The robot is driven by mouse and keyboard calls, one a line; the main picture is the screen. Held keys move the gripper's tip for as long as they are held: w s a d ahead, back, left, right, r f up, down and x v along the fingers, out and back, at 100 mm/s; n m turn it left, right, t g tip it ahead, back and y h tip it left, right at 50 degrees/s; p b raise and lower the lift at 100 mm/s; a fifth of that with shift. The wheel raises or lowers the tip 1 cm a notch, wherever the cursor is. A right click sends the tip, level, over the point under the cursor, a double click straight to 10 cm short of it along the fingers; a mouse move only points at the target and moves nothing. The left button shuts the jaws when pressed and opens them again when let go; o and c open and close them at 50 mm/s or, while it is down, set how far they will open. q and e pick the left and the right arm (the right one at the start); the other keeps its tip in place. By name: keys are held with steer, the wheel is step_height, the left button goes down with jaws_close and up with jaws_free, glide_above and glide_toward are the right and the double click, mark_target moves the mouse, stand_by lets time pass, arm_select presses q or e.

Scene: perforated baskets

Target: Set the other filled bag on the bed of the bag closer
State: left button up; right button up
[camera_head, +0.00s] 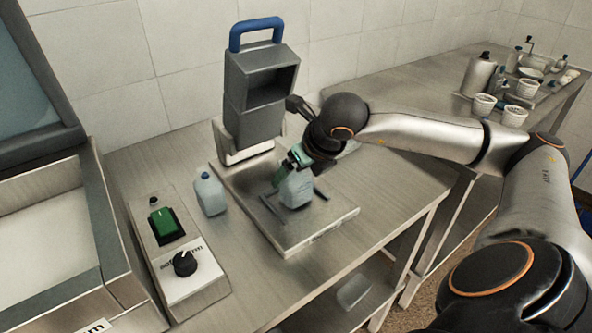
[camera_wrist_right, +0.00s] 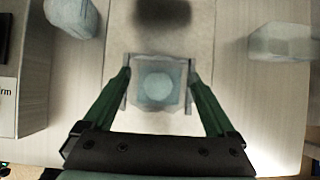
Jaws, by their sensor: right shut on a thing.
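My right gripper (camera_head: 297,158) is shut on a pale, translucent filled bag (camera_head: 296,188). The bag is upright between two dark rails on the bed (camera_head: 320,222) of the bag closer (camera_head: 262,95), a grey machine with a blue handle. I cannot tell if its bottom touches the bed. In the wrist view the green fingers (camera_wrist_right: 158,92) flank the bag (camera_wrist_right: 158,85). Another pale bluish container with a blue top (camera_head: 209,194) stands on the table left of the bed. A further pale object (camera_head: 348,148) is partly hidden behind my right arm. My left gripper is out of view.
A control box (camera_head: 180,250) with a green switch and black knob lies left of the bed. A large metal-framed machine (camera_head: 60,230) fills the left edge. White cups (camera_head: 484,105) and other items stand on the far right table.

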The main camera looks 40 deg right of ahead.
steer(key=shift+f, duration=0.1)
steer(key=o, duration=1.2)
steer(key=shift+c, duration=0.2)
steer(key=shift+r, duration=0.3)
steer(key=v, duration=1.1)
steer(key=shift+s+r, duration=0.25)
steer(key=shift+r, duration=0.05)
steer(key=shift+a, duration=0.1)
